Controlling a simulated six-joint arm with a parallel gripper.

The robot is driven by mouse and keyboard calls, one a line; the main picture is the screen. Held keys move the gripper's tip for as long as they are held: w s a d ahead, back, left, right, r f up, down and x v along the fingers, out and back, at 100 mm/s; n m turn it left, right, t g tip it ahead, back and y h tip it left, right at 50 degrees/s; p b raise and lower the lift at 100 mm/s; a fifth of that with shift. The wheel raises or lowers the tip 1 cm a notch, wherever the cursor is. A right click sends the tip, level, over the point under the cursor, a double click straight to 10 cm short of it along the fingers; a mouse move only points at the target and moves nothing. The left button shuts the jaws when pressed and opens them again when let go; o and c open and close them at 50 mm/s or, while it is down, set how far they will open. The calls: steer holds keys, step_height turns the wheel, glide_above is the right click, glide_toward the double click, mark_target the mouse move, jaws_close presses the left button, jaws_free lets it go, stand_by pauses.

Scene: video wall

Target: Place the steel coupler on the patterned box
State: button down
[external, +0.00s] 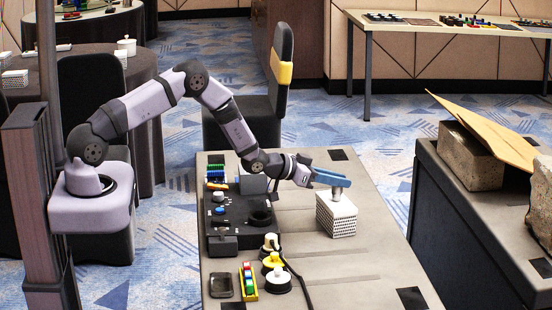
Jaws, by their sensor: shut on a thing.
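The patterned box (336,216), white with small dark dots, stands on the grey table. My gripper (339,181) reaches in from the left, its blue fingers directly over the top of this box. It is shut on a small greyish piece, the steel coupler (337,193), which shows only slightly below the fingers. The fingers hide most of the coupler. I cannot tell whether it touches the box top.
A black fixture (238,218) with knobs stands left on the table (325,268). Yellow and white round pieces (276,277), a cable and a colored block strip (249,281) lie in front. The table right of the box is clear. A dark counter (470,235) stands farther right.

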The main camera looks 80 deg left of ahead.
steer(key=shift+f, duration=0.15)
steer(key=c, duration=1.6)
jaws_free()
steer(key=shift+o, duration=0.2)
steer(key=shift+r, duration=0.3)
steer(key=shift+s, duration=0.25)
steer(key=b+v, duration=0.2)
steer(key=v, duration=0.9)
steer(key=shift+s, duration=0.25)
steer(key=shift+d, duration=0.15)
